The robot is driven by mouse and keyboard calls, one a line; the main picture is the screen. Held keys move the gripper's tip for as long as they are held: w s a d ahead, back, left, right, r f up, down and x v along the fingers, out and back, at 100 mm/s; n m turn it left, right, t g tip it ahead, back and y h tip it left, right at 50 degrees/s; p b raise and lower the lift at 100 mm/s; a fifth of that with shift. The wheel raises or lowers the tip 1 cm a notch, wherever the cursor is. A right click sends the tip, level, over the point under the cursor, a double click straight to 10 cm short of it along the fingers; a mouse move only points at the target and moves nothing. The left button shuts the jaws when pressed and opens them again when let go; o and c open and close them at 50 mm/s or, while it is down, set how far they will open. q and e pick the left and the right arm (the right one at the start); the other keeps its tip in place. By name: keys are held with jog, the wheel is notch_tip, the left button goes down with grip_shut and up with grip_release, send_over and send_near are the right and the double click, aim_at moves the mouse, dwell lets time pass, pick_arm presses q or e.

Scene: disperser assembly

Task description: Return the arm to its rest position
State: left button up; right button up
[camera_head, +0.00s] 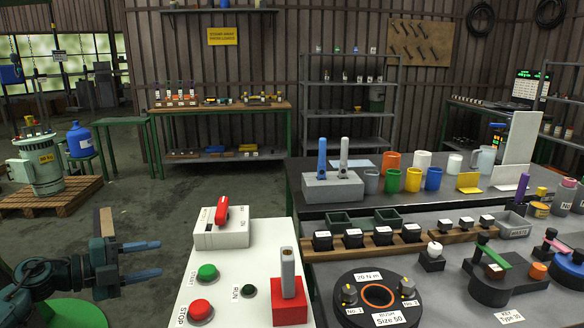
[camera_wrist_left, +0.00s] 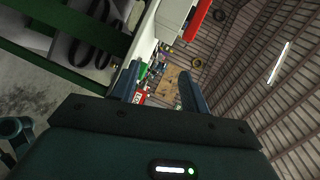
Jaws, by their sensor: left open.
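My left gripper (camera_head: 141,260) is at the lower left of the head view, beside the white control panel (camera_head: 240,290) and apart from it. Its two fingers are spread and nothing is between them. In the left wrist view the two fingers (camera_wrist_left: 158,88) also stand apart, with only distant background between them. My left arm comes in from the lower left corner. My right gripper does not show in either view.
The panel carries a box with a red switch (camera_head: 222,210), a green button (camera_head: 207,272), a red button (camera_head: 201,310) and a grey lever on a red base (camera_head: 288,300). A cluttered workbench (camera_head: 450,235) lies to the right.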

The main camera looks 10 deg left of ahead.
pick_arm(q)
jog(key=w+a+r+n+t+y, duration=0.3)
jog(key=w+a+r+n+t, duration=0.1)
jog(key=a+r+n+t, duration=0.25)
jog(key=a+f+n+g+y, duration=0.2)
jog(key=a+f+n+y, duration=0.3)
jog(key=a+n+y, duration=0.85)
jog(key=s+d+f+m+g+h, duration=0.1)
jog(key=s+d+f+h, duration=0.25)
jog(key=d+f, duration=0.7)
jog(key=s+d+f+g+h, duration=0.15)
jog(key=s+d+f, duration=0.35)
jog(key=d+f, duration=0.6)
jog(key=s+d+f+h, duration=0.2)
jog(key=s+d, duration=0.5)
jog(key=d, duration=0.4)
jog(key=s+d+r+n+g+h+p, duration=0.1)
jog(key=s+d+r+n+g+p, duration=0.1)
jog(key=s+d+p, duration=0.5)
jog(key=s+d+r+n, duration=0.1)
jog(key=s+d+r, duration=0.1)
jog(key=s+d, duration=0.1)
jog(key=shift+s, duration=0.85)
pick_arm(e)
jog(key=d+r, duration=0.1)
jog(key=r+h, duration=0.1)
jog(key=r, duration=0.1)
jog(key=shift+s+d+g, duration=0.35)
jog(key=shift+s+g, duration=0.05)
